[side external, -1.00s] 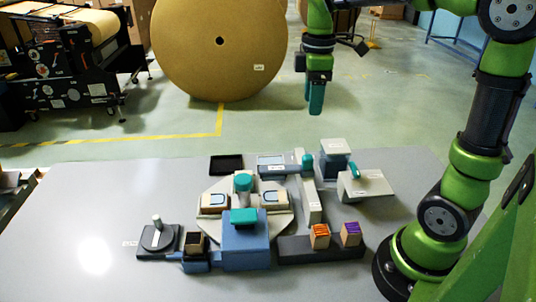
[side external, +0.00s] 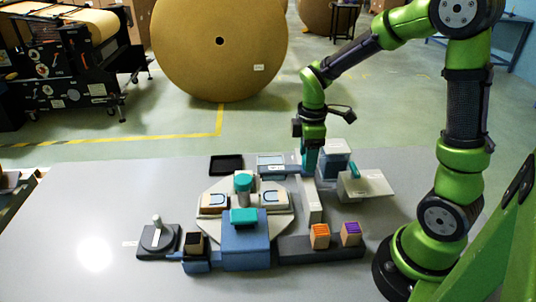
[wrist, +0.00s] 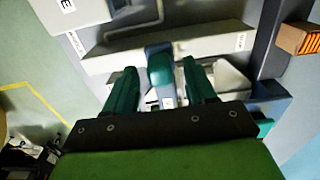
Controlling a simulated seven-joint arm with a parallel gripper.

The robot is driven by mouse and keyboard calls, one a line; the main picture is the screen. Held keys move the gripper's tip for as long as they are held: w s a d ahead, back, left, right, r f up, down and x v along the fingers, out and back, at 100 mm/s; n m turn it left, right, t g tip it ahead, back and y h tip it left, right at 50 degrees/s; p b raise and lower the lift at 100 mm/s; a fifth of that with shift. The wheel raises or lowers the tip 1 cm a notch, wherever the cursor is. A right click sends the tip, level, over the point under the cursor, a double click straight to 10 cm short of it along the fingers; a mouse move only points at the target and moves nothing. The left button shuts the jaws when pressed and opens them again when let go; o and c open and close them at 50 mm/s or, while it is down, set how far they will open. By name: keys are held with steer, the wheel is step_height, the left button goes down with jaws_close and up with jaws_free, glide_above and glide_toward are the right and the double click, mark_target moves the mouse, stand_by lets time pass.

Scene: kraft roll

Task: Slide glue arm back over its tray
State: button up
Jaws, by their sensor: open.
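My gripper (side external: 311,160) is low at the back of the station, with its fingers pointing down. In the wrist view my open gripper (wrist: 161,85) has one green finger on each side of a teal-and-blue handle (wrist: 160,68), with a narrow gap visible on each side. The handle appears to belong to the blue-grey glue arm (side external: 281,170), which runs left from my gripper in the side view. A pale framed tray (side external: 270,159) lies just behind that arm. My fingers hide the handle in the side view.
A blue block with a teal top (side external: 243,229) stands at the front of the round plate. Two stamps (side external: 320,236) (side external: 350,233) stand on the dark rail. A black tray (side external: 226,164) lies back left. A grey block (side external: 364,184) is right of my gripper. The table's left side is mostly clear.

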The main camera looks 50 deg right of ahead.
steer(key=shift+f, duration=0.65)
jaws_close()
